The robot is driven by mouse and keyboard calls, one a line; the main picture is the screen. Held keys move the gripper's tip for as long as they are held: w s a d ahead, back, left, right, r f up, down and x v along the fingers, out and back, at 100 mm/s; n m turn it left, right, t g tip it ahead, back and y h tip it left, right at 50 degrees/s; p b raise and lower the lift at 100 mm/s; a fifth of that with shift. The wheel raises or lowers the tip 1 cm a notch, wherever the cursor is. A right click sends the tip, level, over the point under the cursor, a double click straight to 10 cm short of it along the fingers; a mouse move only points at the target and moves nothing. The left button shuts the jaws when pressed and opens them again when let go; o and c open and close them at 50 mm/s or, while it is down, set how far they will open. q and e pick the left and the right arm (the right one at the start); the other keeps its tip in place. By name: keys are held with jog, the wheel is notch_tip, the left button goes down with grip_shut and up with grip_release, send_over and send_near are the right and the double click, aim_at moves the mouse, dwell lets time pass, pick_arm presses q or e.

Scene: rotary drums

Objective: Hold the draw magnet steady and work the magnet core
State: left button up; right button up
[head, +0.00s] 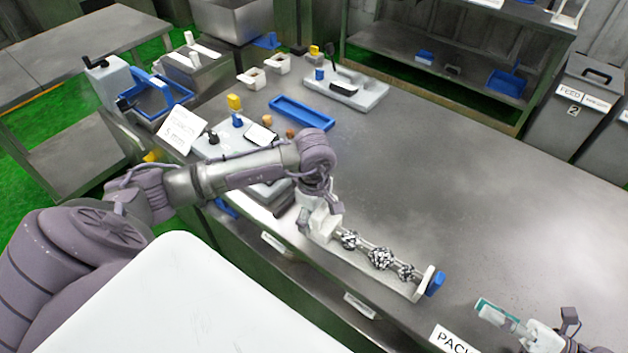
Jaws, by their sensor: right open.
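A long white fixture (375,279) lies along the front edge of the bench, with a white block at its left end, a blue piece at its right end and dark speckled clusters (381,258) along its rod. My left gripper (320,212) points down over the white block, a finger on either side; whether it grips is unclear. A white tool with a teal end (497,312) shows at the lower right; I cannot tell which item is the draw magnet or its core. My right gripper (572,332) is open beside the tool's white body, partly cut off by the picture's edge.
A blue tray (301,113) and a white board with a dark-handled item (345,91) stand farther back. A white sign (181,131) and small parts crowd the left. A label (455,341) sits at the front edge. The bench's right middle is clear.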

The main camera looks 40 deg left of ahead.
aim_at(442, 279)
jog(key=shift+f, duration=0.2)
jog(key=o, duration=0.3)
jog(key=n, duration=0.2)
jog(key=r+n, duration=0.1)
jog(key=n, duration=0.1)
jog(key=shift+d+n, duration=0.15)
jog(key=shift+n, duration=0.15)
jog(key=n, duration=0.2)
jog(key=r+n, duration=0.1)
jog(key=n, duration=0.2)
jog(key=shift+r+n, duration=0.1)
jog(key=shift+n, duration=0.2)
jog(key=a, duration=1.2)
jog(key=shift+s, duration=0.1)
grip_shut()
jog(key=shift+d, duration=0.2)
